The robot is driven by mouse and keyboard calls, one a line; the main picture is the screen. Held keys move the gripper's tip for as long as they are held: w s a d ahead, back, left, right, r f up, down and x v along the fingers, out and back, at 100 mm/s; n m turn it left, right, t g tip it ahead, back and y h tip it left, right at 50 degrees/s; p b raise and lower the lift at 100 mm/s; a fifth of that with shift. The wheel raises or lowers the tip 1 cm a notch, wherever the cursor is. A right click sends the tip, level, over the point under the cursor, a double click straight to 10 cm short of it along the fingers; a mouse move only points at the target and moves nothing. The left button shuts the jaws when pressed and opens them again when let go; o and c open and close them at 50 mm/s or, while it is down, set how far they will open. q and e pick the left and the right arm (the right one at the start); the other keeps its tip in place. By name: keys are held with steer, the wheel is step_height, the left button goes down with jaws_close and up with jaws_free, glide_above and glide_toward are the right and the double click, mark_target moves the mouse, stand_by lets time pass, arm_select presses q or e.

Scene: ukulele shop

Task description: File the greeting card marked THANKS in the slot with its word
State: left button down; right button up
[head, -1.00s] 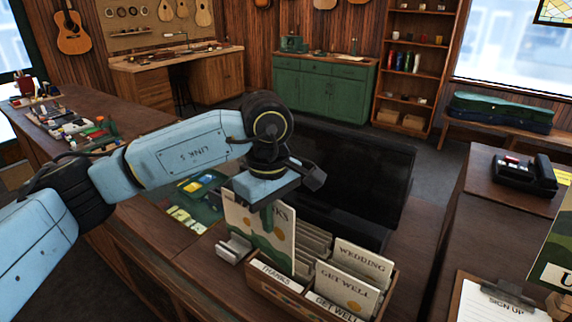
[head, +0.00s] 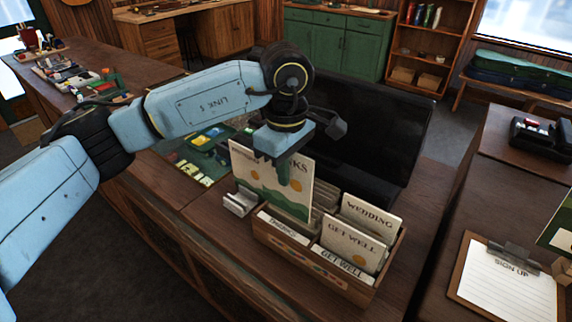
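My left gripper (head: 283,168) is shut on the top of an upright cream greeting card (head: 244,172) with green hills and orange dots. The card stands at the left part of a wooden card box (head: 330,284), behind a front label reading THANKS (head: 283,229). I cannot tell whether its lower edge is inside the slot. The box's other front label reads GET WELL (head: 341,265). A GET WELL card (head: 352,243) and a WEDDING card (head: 371,216) stand in its right part. My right gripper is not in view.
A small metal holder (head: 240,201) stands just left of the box. A dark screen (head: 375,130) stands behind it. A SIGN UP clipboard (head: 508,285) and a black card terminal (head: 540,140) lie on the right counter. Small packets (head: 195,172) lie left on the counter.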

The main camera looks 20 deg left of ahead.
mark_target(286, 210)
arm_select(q)
step_height(286, 210, down, 2)
steer(key=shift+f+b, duration=0.1)
steer(key=shift+b, duration=0.3)
steer(key=shift+f+b, duration=3.5)
steer(key=shift+f, duration=0.35)
steer(key=c, duration=1.6)
jaws_free()
steer(key=shift+o, duration=0.2)
steer(key=shift+r, duration=0.1)
step_height(286, 210, up, 13)
steer(key=shift+r, duration=0.15)
